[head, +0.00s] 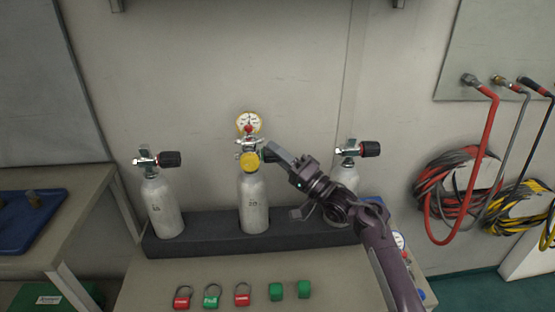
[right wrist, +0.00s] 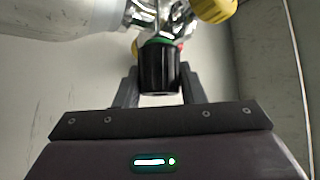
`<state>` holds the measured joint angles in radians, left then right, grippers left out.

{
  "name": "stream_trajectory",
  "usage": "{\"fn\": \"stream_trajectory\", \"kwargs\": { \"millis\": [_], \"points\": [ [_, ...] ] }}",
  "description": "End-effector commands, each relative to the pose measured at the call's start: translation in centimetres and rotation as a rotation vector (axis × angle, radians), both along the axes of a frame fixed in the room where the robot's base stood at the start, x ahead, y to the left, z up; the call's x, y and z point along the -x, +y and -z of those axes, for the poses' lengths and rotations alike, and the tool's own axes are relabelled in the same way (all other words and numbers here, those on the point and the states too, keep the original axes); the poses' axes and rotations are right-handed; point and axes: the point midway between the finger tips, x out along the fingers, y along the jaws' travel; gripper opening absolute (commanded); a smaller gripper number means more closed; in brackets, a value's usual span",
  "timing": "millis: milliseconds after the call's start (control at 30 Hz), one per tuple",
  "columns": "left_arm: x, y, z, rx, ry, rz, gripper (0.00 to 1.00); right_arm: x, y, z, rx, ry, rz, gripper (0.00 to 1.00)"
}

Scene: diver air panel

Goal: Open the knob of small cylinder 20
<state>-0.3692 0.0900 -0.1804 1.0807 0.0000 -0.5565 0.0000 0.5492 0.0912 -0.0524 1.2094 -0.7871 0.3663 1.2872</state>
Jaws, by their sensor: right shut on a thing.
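Three small white cylinders stand in a row. The middle cylinder (head: 253,200) has a valve with a pressure gauge (head: 249,122) and a yellow cap (head: 250,161); its label is too small to read surely. My right gripper (head: 275,155) reaches it from the right and is shut on its black knob (right wrist: 160,68). In the right wrist view the knob sits between the two fingers, with a green ring at its base. The gripper mostly hides this knob in the head view. My left gripper is not in view.
The left cylinder (head: 161,207) and right cylinder (head: 345,178) have black knobs too; my right arm partly covers the right one. All stand in a dark holder (head: 200,228). Red and green padlocks (head: 212,296) and green blocks (head: 304,289) lie in front. Hoses (head: 487,165) hang at right.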

Motion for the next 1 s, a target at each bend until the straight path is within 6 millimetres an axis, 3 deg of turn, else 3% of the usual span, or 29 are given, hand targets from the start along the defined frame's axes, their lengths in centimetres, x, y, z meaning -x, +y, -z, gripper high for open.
{"fn": "stream_trajectory", "kwargs": {
  "millis": [367, 400, 567, 867, 1000],
  "points": [
    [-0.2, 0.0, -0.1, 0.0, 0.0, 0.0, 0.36, 0.0, 0.0, 0.2, 0.003, -0.001, 0.0, 0.13],
    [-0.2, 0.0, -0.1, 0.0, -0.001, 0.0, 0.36, 0.0, 0.0, 0.2, 0.003, -0.001, 0.0, 0.37],
    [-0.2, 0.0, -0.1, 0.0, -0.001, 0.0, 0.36, 0.0, 0.0, 0.1, 0.002, -0.002, 0.0, 0.58],
    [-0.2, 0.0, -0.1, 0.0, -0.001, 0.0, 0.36, 0.1, -0.1, 0.1, 0.001, -0.003, 0.001, 0.58],
    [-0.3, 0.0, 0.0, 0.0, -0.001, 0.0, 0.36, 0.9, -1.2, 0.9, 0.001, -0.001, 0.003, 0.58]
  ]
}}
